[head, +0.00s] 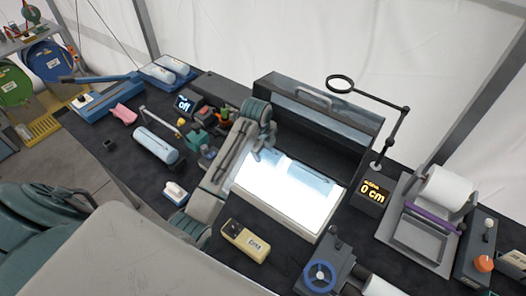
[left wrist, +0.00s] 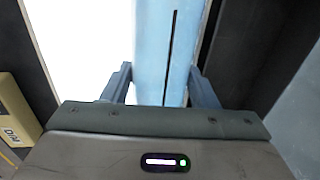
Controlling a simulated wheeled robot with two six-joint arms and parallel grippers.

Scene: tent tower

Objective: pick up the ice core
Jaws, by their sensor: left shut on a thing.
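A pale blue ice core (head: 305,178) lies along the back of the lit white light table (head: 280,200). My left gripper (head: 265,152) is at the core's left end and shut on it. In the left wrist view the ice core (left wrist: 168,45) runs between the two fingers, with a dark line along its length. Whether it touches the surface under it cannot be told. My right gripper is not in view.
Another pale blue cylinder (head: 157,147) lies on the dark bench to the left. A yellow meter (head: 246,241) is in front of the light table. A magnifier arm (head: 393,128) and a "0 cm" display (head: 372,193) stand to the right.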

